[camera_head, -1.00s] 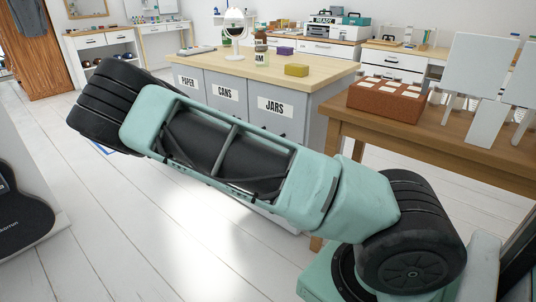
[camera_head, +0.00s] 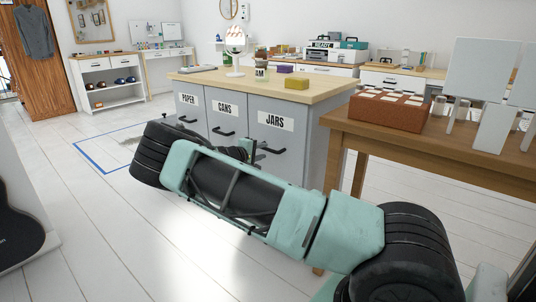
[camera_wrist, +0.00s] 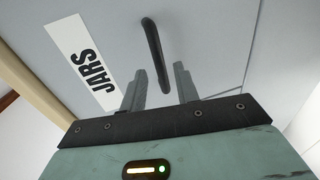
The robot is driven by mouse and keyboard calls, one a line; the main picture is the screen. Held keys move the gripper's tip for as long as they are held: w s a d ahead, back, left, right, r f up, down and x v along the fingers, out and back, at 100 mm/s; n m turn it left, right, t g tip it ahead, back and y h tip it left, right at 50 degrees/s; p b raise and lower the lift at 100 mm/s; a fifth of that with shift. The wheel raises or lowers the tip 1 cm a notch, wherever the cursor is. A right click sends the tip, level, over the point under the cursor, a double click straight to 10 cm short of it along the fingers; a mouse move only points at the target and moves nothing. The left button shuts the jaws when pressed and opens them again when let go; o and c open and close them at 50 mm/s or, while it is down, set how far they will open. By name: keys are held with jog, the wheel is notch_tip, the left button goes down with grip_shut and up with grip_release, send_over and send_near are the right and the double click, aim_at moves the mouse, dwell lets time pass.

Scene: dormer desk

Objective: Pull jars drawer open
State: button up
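The jars drawer (camera_head: 278,139) is the right-hand grey front of the cabinet, with a white JARS label (camera_head: 275,121) and a dark bar handle (camera_head: 271,149). It looks shut, flush with its neighbours. In the wrist view the handle (camera_wrist: 151,45) runs up the picture from the gap between my fingertips. My gripper (camera_wrist: 160,68) is open, with one finger on each side of the handle's lower end in the picture. I cannot tell whether the fingers reach around it, and no grip shows. In the head view my arm largely hides the gripper.
Drawers labelled PAPER (camera_head: 189,110) and CANS (camera_head: 222,119) lie to the left. The cabinet top (camera_head: 330,82) holds a mirror, a jar and a yellow block (camera_head: 297,82). A wooden table (camera_head: 455,150) with a brick-red box stands close on the right.

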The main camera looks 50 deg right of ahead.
aim_at(267, 149)
jog(key=shift+b+x, duration=0.4)
jog(key=shift+x, duration=1.85)
grip_shut()
jog(key=f+p+v, duration=0.3)
jog(key=v, duration=1.1)
jog(key=a+f+p+v, duration=0.1)
jog(key=f+p+v, duration=0.1)
jog(key=v, duration=1.2)
jog(key=shift+a+f+p, duration=0.2)
jog(key=shift+f+p, duration=0.2)
grip_release()
jog(key=shift+w, duration=0.1)
jog(key=p+v, duration=0.2)
jog(key=v, duration=1.5)
jog(key=shift+a, duration=0.2)
